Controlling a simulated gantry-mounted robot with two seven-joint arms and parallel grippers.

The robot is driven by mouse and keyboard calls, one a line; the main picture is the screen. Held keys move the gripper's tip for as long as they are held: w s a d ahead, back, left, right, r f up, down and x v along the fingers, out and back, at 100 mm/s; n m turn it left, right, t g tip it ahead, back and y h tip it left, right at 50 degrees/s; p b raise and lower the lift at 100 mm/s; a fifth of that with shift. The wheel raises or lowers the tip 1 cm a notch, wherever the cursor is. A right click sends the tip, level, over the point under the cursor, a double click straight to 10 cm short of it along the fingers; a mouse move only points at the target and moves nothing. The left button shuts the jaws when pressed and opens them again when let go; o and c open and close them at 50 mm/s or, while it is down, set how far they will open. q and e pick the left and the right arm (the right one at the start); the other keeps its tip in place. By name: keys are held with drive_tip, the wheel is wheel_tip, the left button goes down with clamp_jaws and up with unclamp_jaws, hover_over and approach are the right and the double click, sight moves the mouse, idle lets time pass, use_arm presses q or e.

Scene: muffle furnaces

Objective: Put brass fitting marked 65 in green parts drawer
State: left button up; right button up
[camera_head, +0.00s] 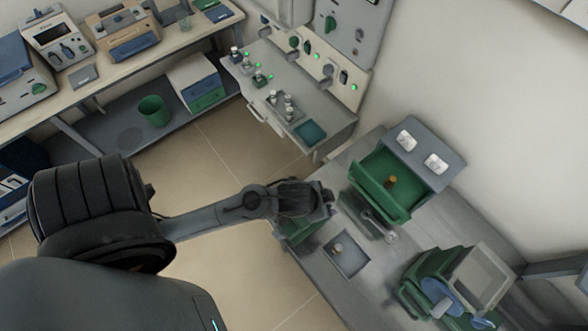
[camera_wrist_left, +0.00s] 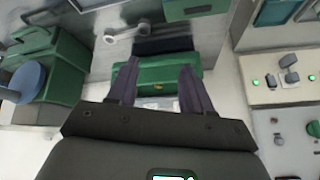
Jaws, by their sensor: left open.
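A green drawer (camera_head: 374,187) stands pulled out of a grey cabinet (camera_head: 424,145) on the right-hand bench. A small brass-coloured fitting (camera_head: 391,181) is inside it; its marking is too small to read. Another small fitting (camera_head: 338,247) sits in a shallow grey tray (camera_head: 352,264) on the same bench, its marking also unreadable. My left gripper (camera_head: 327,198) is left of the open drawer, apart from both fittings. In the left wrist view its two fingers (camera_wrist_left: 157,82) are spread with nothing held. A green box-like thing (camera_wrist_left: 155,73) shows beyond them. My right gripper is not in view.
A green machine (camera_head: 425,275) with blue parts stands at the bench's right end. A grey tool-like object (camera_head: 376,225) lies in front of the drawer. A furnace panel with lit green lamps (camera_head: 326,70) and a shelf of small items are behind. Floor shows left of the bench.

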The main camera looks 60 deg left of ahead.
use_arm(q)
drive_tip(key=s+a+r+n+g, duration=0.1)
drive_tip(key=s+g, duration=0.1)
drive_tip(key=s, duration=0.8)
drive_tip(key=shift+g, duration=0.4)
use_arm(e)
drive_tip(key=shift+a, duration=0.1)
use_arm(q)
drive_tip(key=shift+r, duration=0.1)
